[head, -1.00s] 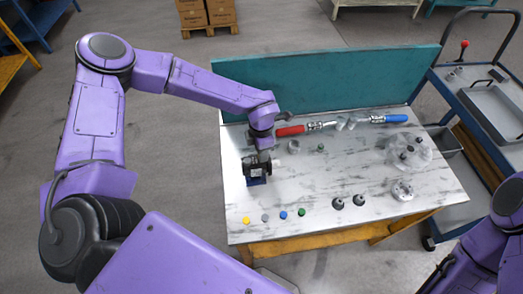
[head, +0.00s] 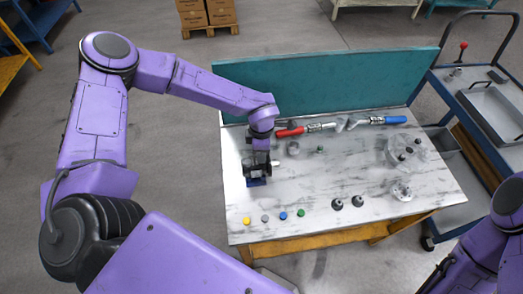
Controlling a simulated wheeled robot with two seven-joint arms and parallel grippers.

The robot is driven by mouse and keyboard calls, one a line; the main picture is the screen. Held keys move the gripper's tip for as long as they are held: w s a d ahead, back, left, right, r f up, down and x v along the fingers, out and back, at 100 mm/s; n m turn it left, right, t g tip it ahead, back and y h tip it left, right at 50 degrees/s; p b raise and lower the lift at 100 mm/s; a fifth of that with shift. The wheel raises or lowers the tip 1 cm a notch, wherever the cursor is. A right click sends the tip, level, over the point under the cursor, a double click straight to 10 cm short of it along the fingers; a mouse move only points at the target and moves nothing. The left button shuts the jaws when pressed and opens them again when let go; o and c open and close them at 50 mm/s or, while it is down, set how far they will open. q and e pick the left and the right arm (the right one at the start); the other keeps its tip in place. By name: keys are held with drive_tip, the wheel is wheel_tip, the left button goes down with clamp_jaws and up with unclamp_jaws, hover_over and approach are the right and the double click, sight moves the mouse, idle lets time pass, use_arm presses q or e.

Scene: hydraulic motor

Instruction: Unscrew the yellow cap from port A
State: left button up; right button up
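A yellow cap (head: 246,221) lies on the table near its front left corner, at the left end of a row of small caps. The dark hydraulic motor, on a blue base (head: 257,182), stands at the left side of the table. My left gripper (head: 260,163) points down at the top of the motor and partly hides it. Its fingers are too small and dark to tell open from shut, or whether they touch the motor. The ports are not legible. My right arm shows at the lower right; its gripper is out of view.
Grey (head: 265,218), blue (head: 283,215) and green (head: 301,212) caps lie beside the yellow one. A red-handled tool (head: 290,132) and a blue-handled tool (head: 395,120) lie at the back. The table's middle is mostly clear.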

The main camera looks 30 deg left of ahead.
use_arm(q)
clamp_jaws()
drive_tip(key=n+b, duration=0.1)
drive_tip(key=n, duration=0.2)
drive_tip(key=shift+f, duration=0.15)
drive_tip(key=shift+n+b, duration=0.3)
drive_tip(key=shift+n, duration=0.6)
drive_tip(key=shift+r+n, duration=0.2)
drive_tip(key=shift+n, duration=0.3)
